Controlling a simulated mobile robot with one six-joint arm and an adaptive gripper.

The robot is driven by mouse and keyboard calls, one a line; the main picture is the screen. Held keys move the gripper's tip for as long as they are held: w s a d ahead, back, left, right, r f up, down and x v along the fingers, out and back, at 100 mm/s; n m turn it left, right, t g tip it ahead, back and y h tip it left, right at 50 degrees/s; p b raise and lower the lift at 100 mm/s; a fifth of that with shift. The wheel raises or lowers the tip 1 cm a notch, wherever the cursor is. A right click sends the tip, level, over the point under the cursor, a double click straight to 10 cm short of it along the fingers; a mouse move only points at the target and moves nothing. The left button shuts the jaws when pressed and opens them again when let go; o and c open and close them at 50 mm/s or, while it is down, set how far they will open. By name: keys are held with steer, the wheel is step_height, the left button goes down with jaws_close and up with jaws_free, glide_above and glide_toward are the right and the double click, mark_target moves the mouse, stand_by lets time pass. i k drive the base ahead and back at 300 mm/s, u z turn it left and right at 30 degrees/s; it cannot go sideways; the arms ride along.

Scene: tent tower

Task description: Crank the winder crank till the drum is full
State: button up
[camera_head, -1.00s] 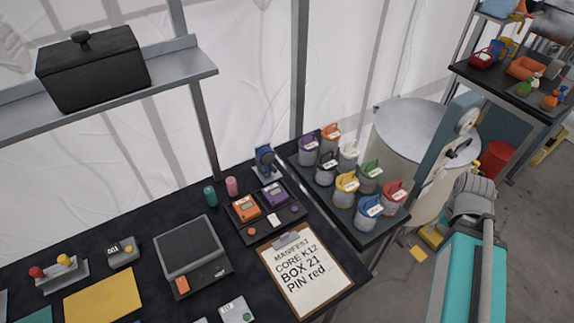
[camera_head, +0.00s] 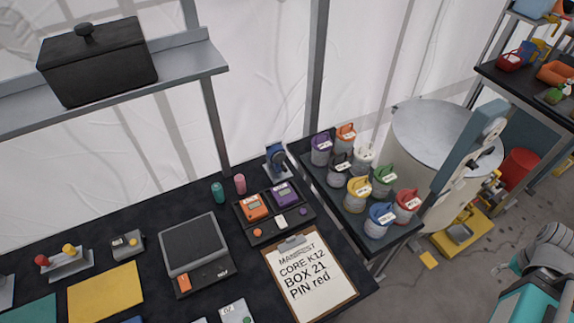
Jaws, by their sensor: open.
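I cannot clearly pick out the winder crank or its drum. A small blue device (camera_head: 276,161) with a round upper part stands at the back of the dark bench; I cannot tell whether it is the winder. A blue-grey upright panel (camera_head: 468,150) with a pale round part and a small dark handle-like part stands before a large cream cylinder (camera_head: 447,135). Whether that is a crank is also unclear. My teal and grey arm shows at the bottom right corner, apart from all of these. My gripper is out of view.
The dark bench holds a clipboard (camera_head: 309,279), a grey scale-like device (camera_head: 191,245) and a yellow sheet (camera_head: 105,291). Several coloured-lid canisters stand on a dark side table (camera_head: 395,241). A black lidded box (camera_head: 97,62) sits on a shelf. Grey floor (camera_head: 440,290) is open at lower right.

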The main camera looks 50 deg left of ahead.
mark_target(279, 157)
steer(key=u, duration=0.05)
steer(key=k, duration=1.55)
steer(key=u, duration=1)
steer(key=i, duration=1)
steer(key=z, duration=0.05)
